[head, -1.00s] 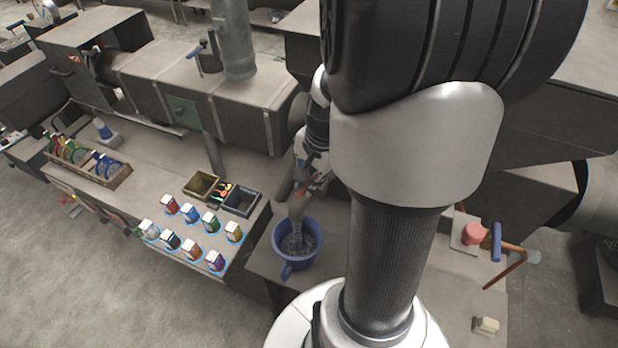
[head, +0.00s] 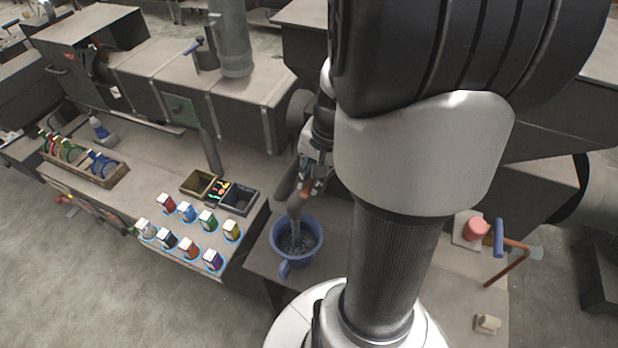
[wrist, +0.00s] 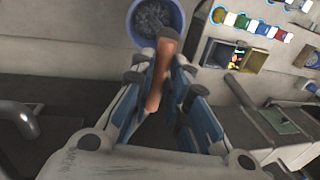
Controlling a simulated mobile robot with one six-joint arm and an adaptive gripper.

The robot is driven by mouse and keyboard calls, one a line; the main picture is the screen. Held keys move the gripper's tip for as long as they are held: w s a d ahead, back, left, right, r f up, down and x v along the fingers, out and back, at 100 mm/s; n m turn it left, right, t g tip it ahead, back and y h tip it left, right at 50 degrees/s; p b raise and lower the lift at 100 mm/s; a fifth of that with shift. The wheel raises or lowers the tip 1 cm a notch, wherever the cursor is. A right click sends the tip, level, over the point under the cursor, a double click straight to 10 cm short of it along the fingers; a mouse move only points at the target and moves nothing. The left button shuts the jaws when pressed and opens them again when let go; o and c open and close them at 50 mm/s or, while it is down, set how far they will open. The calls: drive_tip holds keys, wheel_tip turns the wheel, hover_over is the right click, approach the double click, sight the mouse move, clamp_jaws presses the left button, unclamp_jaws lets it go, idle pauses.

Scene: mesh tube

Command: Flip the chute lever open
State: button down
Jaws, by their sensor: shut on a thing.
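My gripper (head: 308,186) is above the blue bucket (head: 275,240), shut on an orange-brown handle (wrist: 160,75). In the wrist view the handle lies between the blue-lined fingers, its far end near the bucket (wrist: 134,22). In the head view a grey part seems to run from below the handle into the bucket; I cannot tell if they are joined. A blue-handled lever (head: 193,48) sits on the grey machine at the upper left, beside a vertical pipe (head: 232,40), apart from my gripper. I cannot tell for certain which part is the chute lever.
Several coloured jars (head: 187,211) stand on the left bench. Small open bins (head: 238,200) are behind them. A rack (head: 110,175) stands further left. My arm hides the middle.

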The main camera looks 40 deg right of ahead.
idle(0.3)
drive_tip(key=c, duration=1.5)
unclamp_jaws()
drive_tip(key=shift+c, duration=0.2)
drive_tip(key=shift+r, duration=0.1)
wheel_tip(320, 180, up, 12)
drive_tip(key=s, duration=0.2)
drive_tip(key=shift+s+d+f, duration=0.15)
drive_tip(key=shift+d+f, duration=0.05)
drive_tip(key=shift+d, duration=0.25)
